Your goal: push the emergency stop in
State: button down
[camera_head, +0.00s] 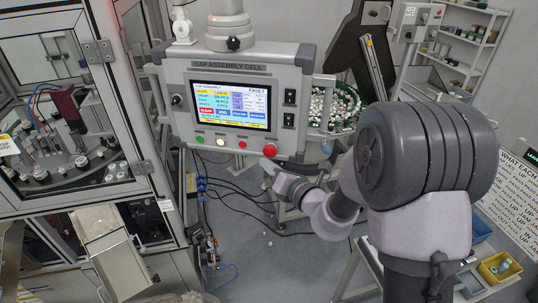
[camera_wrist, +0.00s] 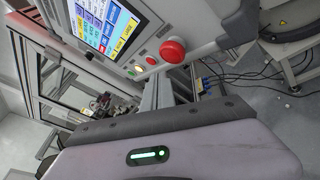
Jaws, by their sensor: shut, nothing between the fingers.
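The emergency stop is a red mushroom button (camera_head: 269,150) at the lower right of the grey control panel (camera_head: 180,110). In the wrist view the red button (camera_wrist: 172,51) stands out from the panel's lower edge, and its cap is in plain sight. My gripper (camera_head: 267,168) is shut and empty, just below the button in the head view. Its tips look close to the button but apart from it; the exact gap is hard to tell.
The panel screen (camera_head: 236,104) reads FAULT. Green, white and smaller red buttons (camera_head: 242,145) sit left of the stop. A bowl of white caps (camera_head: 337,105) is behind, right of the panel. A glazed machine cabinet (camera_head: 70,110) stands left. Cables (camera_head: 235,195) lie on the floor.

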jog(key=shift+s+a+b, duration=0.2)
jog(key=shift+s+a, duration=0.05)
jog(key=shift+s, duration=0.85)
jog(key=shift+s+a+b, duration=0.2)
jog(key=shift+s, duration=0.9)
jog(key=s+a+f+n+g+y+b, duration=0.35)
jog(key=s+a+n+g+b, duration=0.2)
jog(key=s+n+b, duration=0.45)
jog(key=s+f+n+g+h+b, duration=0.1)
jog(key=s+f+n+g+b, duration=0.3)
jog(key=s+f+n+b, duration=0.7)
jog(key=s+d+f+n+t+h+b, duration=0.1)
jog(key=s+d+f+n+h+b, duration=0.3)
jog(key=d, duration=0.4)
jog(key=s+d+f+n+h+b, duration=0.4)
jog(key=d+f+n+b, duration=0.3)
jog(key=d+f+b, duration=0.2)
jog(key=shift+d+f+t+h+b, duration=0.15)
jog(key=shift+d+t+h+b, duration=0.15)
jog(key=shift+h, duration=0.55)
